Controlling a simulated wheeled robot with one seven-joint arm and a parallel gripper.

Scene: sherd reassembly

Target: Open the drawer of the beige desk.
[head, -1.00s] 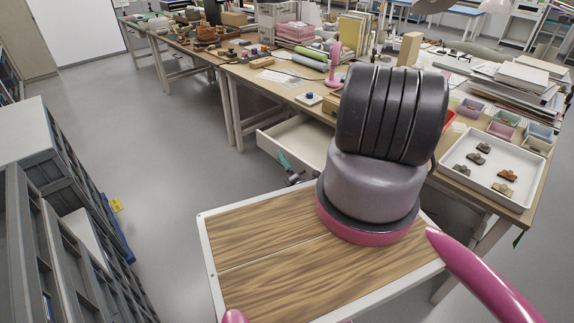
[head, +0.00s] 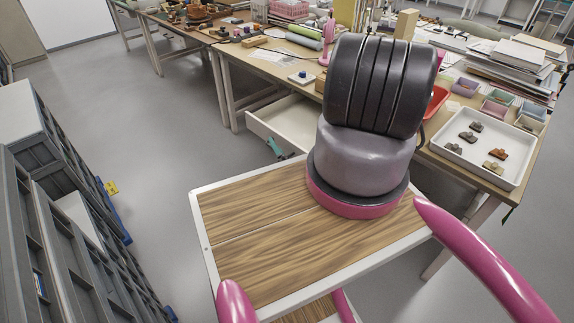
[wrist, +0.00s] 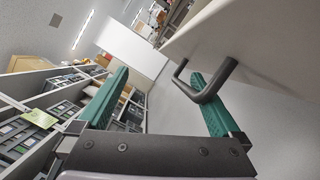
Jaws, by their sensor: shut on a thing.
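The beige desk (head: 262,80) stands at the back, its drawer (head: 291,122) pulled out, showing an empty pale inside. My gripper (head: 274,147), with teal fingers, is at the drawer's front, partly hidden behind my own arm. In the wrist view, the dark bar handle (wrist: 206,88) sticks out from the pale drawer front (wrist: 245,45). It lies by the right-hand finger of my gripper (wrist: 160,76), which is shut on it. The exact contact is hard to see.
A white tray (head: 440,151) with several sherds lies on the desk's right part, near small bins and stacked papers. Grey shelving with crates (head: 75,235) stands at the left. The floor (head: 150,110) between shelving and desk is clear.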

